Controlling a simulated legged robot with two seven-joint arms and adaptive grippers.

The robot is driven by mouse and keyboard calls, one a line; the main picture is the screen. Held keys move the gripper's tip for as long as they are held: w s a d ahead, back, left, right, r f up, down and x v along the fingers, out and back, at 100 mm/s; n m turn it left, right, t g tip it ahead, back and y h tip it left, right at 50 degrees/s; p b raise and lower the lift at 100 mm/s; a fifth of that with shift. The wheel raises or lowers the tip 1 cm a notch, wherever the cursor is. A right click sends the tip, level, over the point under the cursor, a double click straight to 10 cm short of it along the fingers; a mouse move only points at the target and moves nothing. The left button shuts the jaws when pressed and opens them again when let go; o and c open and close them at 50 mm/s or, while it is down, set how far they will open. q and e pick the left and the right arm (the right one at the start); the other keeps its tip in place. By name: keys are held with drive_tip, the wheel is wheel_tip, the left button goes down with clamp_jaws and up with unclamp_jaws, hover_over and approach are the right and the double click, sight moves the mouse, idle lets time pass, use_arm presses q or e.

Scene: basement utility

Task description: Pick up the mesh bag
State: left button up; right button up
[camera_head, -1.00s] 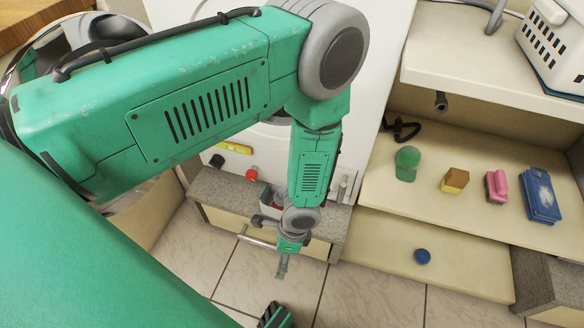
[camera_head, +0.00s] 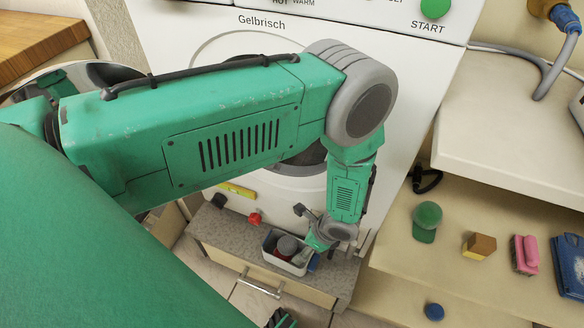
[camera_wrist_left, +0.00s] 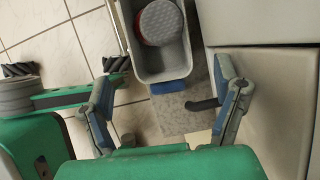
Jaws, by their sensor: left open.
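I cannot make out a mesh bag for certain. A grey bin (camera_head: 270,243) stands on the low drawer unit before the washing machine, holding a round grey-topped, red-sided item (camera_head: 287,246). The bin (camera_wrist_left: 186,62) and item (camera_wrist_left: 160,22) also show in the left wrist view. A small flat blue thing (camera_wrist_left: 170,88) lies at the bin's near end. My left gripper (camera_head: 302,236) is open beside the bin's right end. In the left wrist view its fingers (camera_wrist_left: 168,70) are spread with nothing gripped between them.
The washing machine front (camera_head: 410,75) rises close behind the left gripper. On the right shelf are a green item (camera_head: 426,222), a yellow-brown block (camera_head: 479,246), a pink brush-like item (camera_head: 525,255) and a blue packet (camera_head: 570,265). A blue disc (camera_head: 434,312) lies lower.

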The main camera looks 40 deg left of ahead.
sight(293, 250)
use_arm(q)
drive_tip(key=b+x, duration=0.1)
drive_tip(key=x, duration=0.4)
drive_tip(key=shift+f, duration=0.15)
drive_tip(key=b+x, duration=0.1)
drive_tip(key=x, duration=0.1)
drive_tip(key=b+x, duration=0.1)
drive_tip(key=shift+s+a+f, duration=0.15)
drive_tip(key=shift+a+f, duration=0.1)
drive_tip(key=shift+a, duration=0.2)
drive_tip(key=shift+a+f, duration=0.15)
drive_tip(key=shift+f, duration=0.25)
drive_tip(key=shift+r, duration=0.1)
drive_tip(key=c, duration=0.8)
